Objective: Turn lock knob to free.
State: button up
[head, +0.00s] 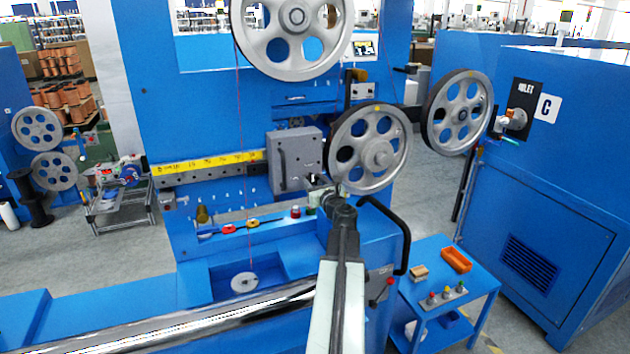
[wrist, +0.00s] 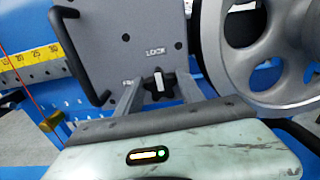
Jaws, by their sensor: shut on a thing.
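The lock knob (wrist: 158,82) is a small black lobed knob with a white pointer mark, low on the grey plate of the carriage (wrist: 122,38) in the wrist view. The white mark stands roughly upright, toward the word LOCK above it. The word at its left is partly hidden; only "FR" shows. My gripper (wrist: 157,88) has one finger on each side of the knob and is shut on it. In the head view my gripper (head: 318,190) reaches the lower right of the grey carriage (head: 297,158); the knob is too small there to read.
A large spoked pulley (head: 370,149) stands close at the right of my gripper. A yellow scale (head: 208,162) runs left of the carriage. A black bent handle (head: 398,230) is at the right, above a small blue table (head: 447,285). A dark handle (wrist: 78,50) sticks out from the plate.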

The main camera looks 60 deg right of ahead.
jog(key=n, duration=0.3)
jog(key=shift+a+f+n, duration=0.1)
jog(key=shift+n, duration=0.3)
jog(key=n, duration=0.4)
jog(key=shift+a+f+n, duration=0.1)
jog(key=shift+n, duration=0.2)
jog(key=n, duration=0.4)
jog(key=shift+a+f+n, duration=0.1)
jog(key=shift+n, duration=0.2)
jog(key=shift+f+n+b, duration=0.1)
jog(key=shift+n+b, duration=0.3)
jog(key=shift+n, duration=1.7)
jog(key=o, duration=1.4)
jog(key=shift+w, duration=0.1)
